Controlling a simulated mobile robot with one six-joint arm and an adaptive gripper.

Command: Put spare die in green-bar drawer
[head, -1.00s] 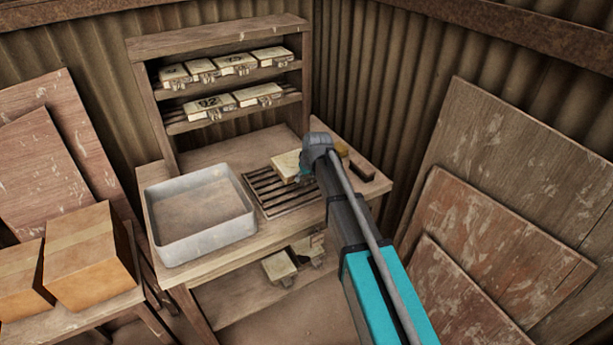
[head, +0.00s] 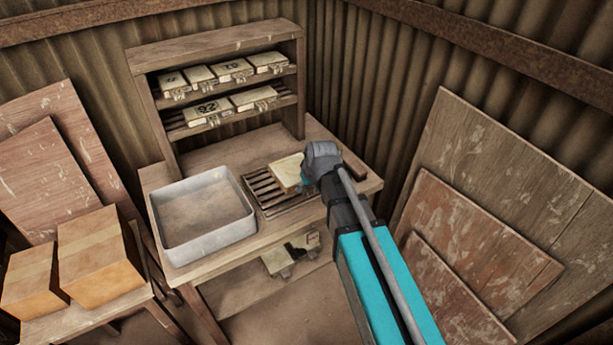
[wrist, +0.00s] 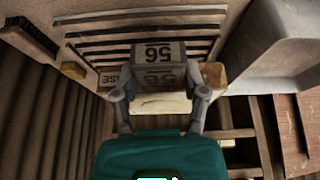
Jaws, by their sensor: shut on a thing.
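A cream block-shaped die (head: 286,171) shows beside my gripper (head: 306,184) over the slatted rack in the head view. In the wrist view the die (wrist: 158,60) has a face marked 56, seen upside down, and a pale body. My gripper (wrist: 161,97) is shut on it, one finger on each side. The die appears to be a little above the rack. The head view hides most of the fingers behind the wrist. No green-bar drawer can be made out in either view.
The slatted rack (head: 255,187) lies on the bench beside a grey metal tray (head: 180,250). Shelves behind hold several numbered dies (head: 207,111). More blocks (head: 276,263) sit on the lower shelf. Cardboard boxes (head: 97,262) stand left; boards (head: 480,190) lean right.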

